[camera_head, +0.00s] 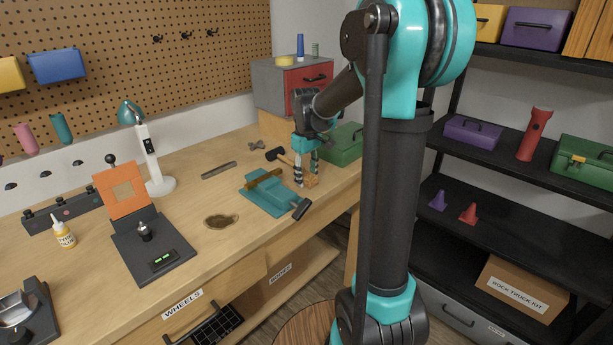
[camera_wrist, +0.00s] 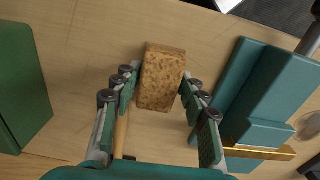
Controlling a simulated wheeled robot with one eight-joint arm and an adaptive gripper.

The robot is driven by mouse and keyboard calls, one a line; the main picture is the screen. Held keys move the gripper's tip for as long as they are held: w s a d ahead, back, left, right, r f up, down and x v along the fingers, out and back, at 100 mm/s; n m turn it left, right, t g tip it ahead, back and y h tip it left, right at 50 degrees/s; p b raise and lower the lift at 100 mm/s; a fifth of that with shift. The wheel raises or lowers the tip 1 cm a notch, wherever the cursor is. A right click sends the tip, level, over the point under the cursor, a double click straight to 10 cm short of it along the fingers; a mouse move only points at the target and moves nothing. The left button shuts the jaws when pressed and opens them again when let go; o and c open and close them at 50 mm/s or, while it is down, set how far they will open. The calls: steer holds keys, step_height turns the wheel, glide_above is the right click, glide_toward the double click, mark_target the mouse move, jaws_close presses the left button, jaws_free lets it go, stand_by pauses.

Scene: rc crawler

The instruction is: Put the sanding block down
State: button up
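The sanding block (camera_wrist: 162,77) is a brown, speckled block, seen between my fingertips in the wrist view. My gripper (camera_wrist: 161,82) has a fingertip against each long side of it. In the head view my gripper (camera_head: 306,172) points down at the bench's right part, with the block (camera_head: 311,181) low between its fingers. The block is at or very near the bench top (camera_head: 190,215); I cannot tell whether its underside touches.
A teal vise (camera_head: 270,193) stands close to the left of my gripper in the head view. A mallet (camera_head: 275,154) lies just behind, its handle near my fingers. A green toolbox (camera_head: 345,143) and a red-fronted drawer box (camera_head: 308,82) stand behind. The bench's front edge is near.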

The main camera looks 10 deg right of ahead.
mark_target(306, 174)
steer(key=shift+o, duration=1.4)
steer(key=shift+f, duration=0.1)
step_height(306, 174, up, 13)
steer(key=shift+f, duration=0.15)
